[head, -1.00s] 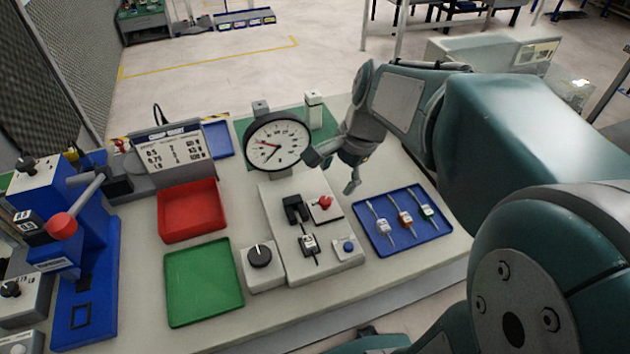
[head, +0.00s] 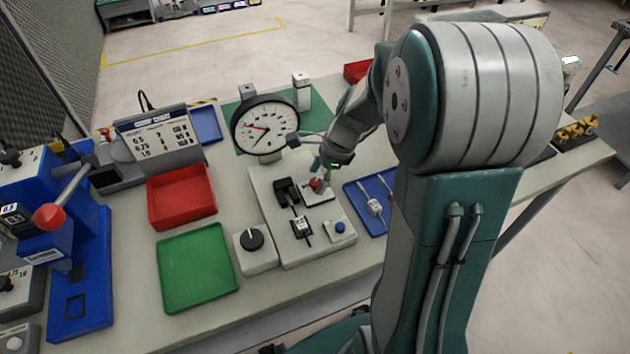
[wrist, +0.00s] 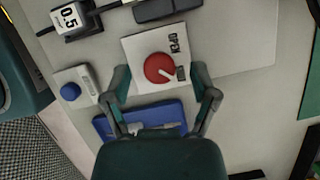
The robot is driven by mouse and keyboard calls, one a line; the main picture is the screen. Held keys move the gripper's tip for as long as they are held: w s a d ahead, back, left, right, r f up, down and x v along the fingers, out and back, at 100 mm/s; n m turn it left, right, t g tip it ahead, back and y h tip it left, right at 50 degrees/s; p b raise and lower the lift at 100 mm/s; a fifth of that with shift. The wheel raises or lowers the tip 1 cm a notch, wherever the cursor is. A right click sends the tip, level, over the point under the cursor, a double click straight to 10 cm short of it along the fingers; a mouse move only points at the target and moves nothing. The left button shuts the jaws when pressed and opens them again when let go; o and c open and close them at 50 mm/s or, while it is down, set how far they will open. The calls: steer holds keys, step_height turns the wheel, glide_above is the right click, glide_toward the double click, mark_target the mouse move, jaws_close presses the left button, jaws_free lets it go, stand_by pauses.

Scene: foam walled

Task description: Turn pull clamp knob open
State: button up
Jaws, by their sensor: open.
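The red clamp knob (head: 316,184) sits on a pale plate on the grey test fixture (head: 262,186). It also shows in the wrist view (wrist: 158,68), where its white line points to the lower right, near a small dark label. The word OPEN is printed to the upper right of the knob. My gripper (head: 306,154) is open over the plate. In the wrist view my gripper (wrist: 159,75) has one finger on each side of the knob, apart from it. A black clamp block (head: 287,191) and a white 0.5 part (head: 301,227) are beside the knob.
A round dial gauge (head: 265,128) stands behind the fixture, close to my gripper. A blue tray (head: 360,206) lies right of it, partly hidden by my arm. A blue button (head: 340,227), black dial (head: 252,239), green tray (head: 196,270) and red bin (head: 181,197) are nearby.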

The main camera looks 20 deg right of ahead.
steer(key=shift+x, duration=0.9)
